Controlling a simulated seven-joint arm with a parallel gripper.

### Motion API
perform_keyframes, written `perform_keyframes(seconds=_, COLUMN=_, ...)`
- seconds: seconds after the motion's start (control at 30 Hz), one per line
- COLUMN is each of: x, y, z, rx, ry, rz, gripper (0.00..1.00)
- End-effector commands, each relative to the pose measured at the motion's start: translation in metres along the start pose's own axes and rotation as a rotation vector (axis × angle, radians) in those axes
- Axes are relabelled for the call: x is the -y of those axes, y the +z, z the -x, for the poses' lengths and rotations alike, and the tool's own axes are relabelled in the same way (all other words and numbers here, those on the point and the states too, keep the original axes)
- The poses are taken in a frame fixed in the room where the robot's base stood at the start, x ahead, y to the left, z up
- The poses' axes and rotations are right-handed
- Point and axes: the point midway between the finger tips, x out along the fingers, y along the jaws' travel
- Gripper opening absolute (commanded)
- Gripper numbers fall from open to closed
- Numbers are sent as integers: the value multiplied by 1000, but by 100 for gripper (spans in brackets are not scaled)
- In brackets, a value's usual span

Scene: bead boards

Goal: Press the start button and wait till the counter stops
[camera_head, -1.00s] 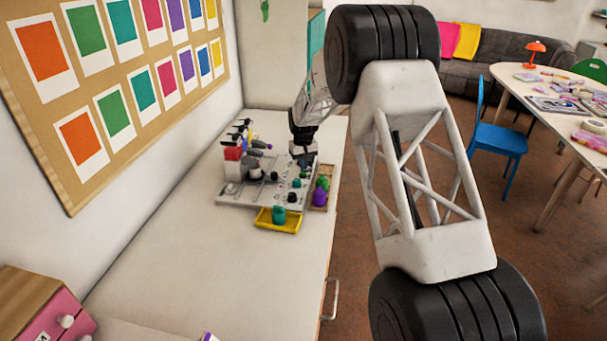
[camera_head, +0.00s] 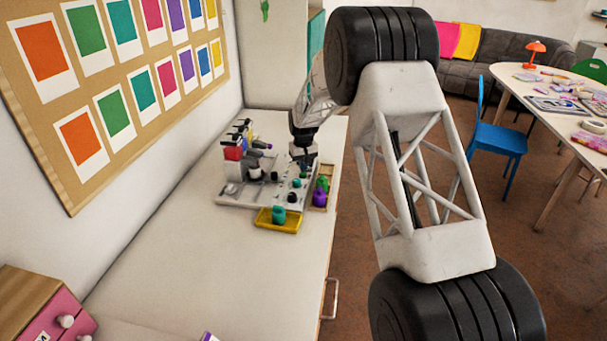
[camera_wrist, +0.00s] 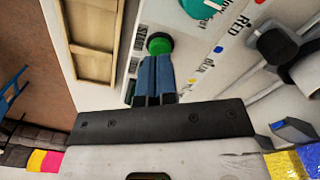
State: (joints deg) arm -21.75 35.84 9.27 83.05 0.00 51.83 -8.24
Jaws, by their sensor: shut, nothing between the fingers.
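The bead board (camera_head: 235,201) lies on the white counter top in the head view, with small knobs and beads on it. My gripper (camera_head: 303,160) is over its far right part, small in that view. In the wrist view the blue fingers of my gripper (camera_wrist: 156,60) are together and empty. Their tips are at a round green button (camera_wrist: 159,43) with a dark base, beside a partly hidden label. I cannot tell whether the tips press it or only hover close to it. No counter reading can be made out.
A yellow tray (camera_head: 292,226) holding a teal piece stands at the board's near edge. A wooden tray (camera_head: 330,200) with purple and green pieces is on its right. A teal disc (camera_wrist: 205,6) is near the button.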

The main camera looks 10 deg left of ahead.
Motion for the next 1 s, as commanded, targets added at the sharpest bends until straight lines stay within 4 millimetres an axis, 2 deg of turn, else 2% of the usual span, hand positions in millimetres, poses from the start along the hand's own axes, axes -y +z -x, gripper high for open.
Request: perform_keyframes(seconds=1.0, x=0, y=0, z=-15, rx=1, ry=0, rz=0, gripper=0)
